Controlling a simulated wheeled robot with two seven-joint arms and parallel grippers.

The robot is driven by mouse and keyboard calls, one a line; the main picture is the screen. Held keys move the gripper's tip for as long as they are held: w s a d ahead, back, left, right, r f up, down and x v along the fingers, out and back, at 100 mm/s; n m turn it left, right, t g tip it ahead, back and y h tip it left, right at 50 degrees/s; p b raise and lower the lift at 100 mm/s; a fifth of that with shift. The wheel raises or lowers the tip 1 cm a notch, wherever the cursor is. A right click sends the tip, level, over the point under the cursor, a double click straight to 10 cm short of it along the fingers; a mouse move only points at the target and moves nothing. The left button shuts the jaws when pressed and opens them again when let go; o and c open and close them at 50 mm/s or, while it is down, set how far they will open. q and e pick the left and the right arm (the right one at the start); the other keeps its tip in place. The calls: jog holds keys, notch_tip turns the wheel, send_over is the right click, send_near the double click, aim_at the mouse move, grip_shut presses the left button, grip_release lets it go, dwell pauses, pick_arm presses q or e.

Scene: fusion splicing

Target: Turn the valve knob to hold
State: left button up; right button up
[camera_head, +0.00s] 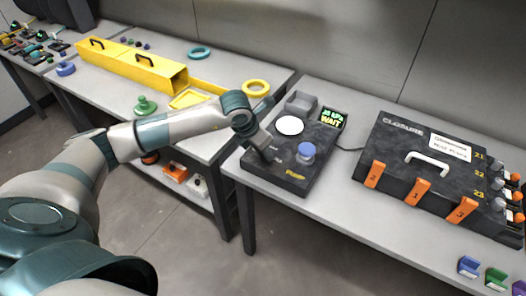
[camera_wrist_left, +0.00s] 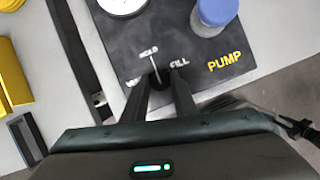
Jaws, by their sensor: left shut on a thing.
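The dark pump box (camera_head: 262,178) stands on the right table, and its PUMP lettering shows in the left wrist view (camera_wrist_left: 224,62). My left gripper (camera_wrist_left: 160,84) reaches down to its top, shut on the small dark valve knob (camera_wrist_left: 157,76), mostly hidden by the fingers. A thin pale line runs from between the fingertips toward the HOLD label (camera_wrist_left: 149,50). FILL (camera_wrist_left: 180,64) is to the right; a label on the left is partly covered. In the head view my left gripper (camera_head: 268,156) hides the knob. My right gripper is out of view.
A blue knob (camera_head: 306,152) and a white round gauge (camera_head: 290,125) are close to the gripper. A display (camera_head: 331,119) reads WAIT. The black closure case (camera_head: 400,140) with orange latches stands right. Yellow trays (camera_head: 150,75) lie on the left table.

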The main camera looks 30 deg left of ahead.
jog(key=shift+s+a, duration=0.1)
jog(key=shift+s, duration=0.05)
pick_arm(q)
jog(key=o, duration=1)
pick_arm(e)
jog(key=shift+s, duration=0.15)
pick_arm(q)
jog(key=shift+o, duration=0.2)
jog(key=shift+r, duration=0.1)
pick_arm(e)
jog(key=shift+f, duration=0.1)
pick_arm(q)
jog(key=shift+s+a+r, duration=0.1)
jog(key=shift+s+r, duration=0.15)
jog(key=shift+r, duration=0.3)
jog(key=b+v, duration=0.4)
jog(key=v, duration=1.2)
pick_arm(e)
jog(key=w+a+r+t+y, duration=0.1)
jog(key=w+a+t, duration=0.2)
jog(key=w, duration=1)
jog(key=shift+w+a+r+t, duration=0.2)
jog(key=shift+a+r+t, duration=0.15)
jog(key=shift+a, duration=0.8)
pick_arm(q)
jog(key=shift+s, duration=0.1)
